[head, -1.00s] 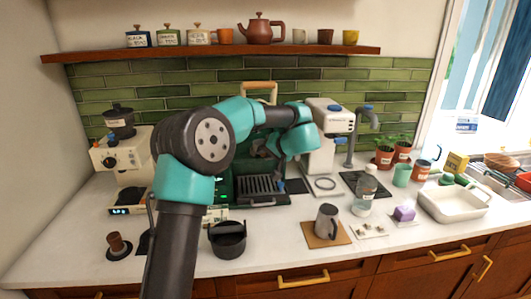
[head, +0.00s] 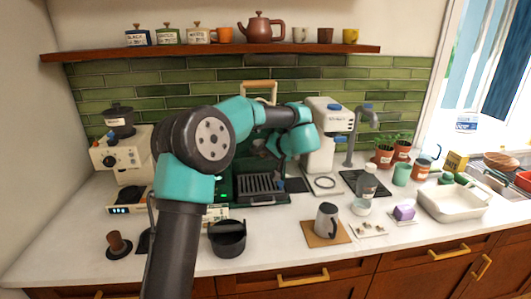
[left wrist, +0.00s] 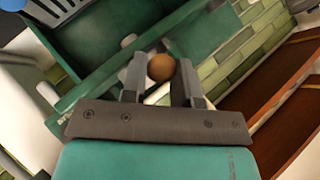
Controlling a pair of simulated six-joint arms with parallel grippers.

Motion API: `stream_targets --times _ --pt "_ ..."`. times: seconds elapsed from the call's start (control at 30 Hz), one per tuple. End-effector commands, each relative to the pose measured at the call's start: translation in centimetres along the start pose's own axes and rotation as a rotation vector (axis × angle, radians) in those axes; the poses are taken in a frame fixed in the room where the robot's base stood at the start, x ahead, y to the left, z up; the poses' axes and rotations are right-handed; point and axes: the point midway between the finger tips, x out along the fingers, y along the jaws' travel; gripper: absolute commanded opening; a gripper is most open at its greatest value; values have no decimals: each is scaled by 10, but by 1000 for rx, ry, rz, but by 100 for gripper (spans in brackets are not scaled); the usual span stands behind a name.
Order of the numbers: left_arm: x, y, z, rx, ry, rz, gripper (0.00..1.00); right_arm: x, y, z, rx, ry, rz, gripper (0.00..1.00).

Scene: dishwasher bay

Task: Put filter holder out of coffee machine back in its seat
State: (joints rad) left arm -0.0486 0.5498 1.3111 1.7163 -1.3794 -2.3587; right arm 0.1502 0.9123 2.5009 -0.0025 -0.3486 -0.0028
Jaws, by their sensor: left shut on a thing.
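The green coffee machine stands against the tiled wall; in the head view its drip tray (head: 262,189) shows below my left arm, which hides much of its front. The machine's green body (left wrist: 105,28) fills the upper left of the left wrist view. My left gripper (head: 275,147) is in front of the machine, partly hidden by its own arm. In the left wrist view its two fingers (left wrist: 160,82) are shut on a round brown end, seemingly the handle of the filter holder (left wrist: 160,67). The rest of the holder is hidden, so its seating cannot be told. My right gripper is not in view.
A grinder (head: 127,165) stands at the left. A black round container (head: 228,239) and a steel jug (head: 327,220) on a board sit on the front counter. A white machine (head: 321,140) stands close to the right. A shelf (head: 215,50) runs overhead.

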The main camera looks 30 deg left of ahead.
Motion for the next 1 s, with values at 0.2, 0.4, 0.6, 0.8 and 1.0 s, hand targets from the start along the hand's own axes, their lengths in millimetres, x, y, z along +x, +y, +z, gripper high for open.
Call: stream_targets --times 0.2,0.4,0.6,0.8,1.0 --pt "0 0 0 0 0 0 40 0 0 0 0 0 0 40" --pt "0 0 0 0 0 0 57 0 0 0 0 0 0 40" --pt "0 1 0 2 -1 1 57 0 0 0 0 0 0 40" --pt "-7 1 0 2 0 1 57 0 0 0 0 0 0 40" --pt "-33 1 0 1 2 1 57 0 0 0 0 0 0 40"
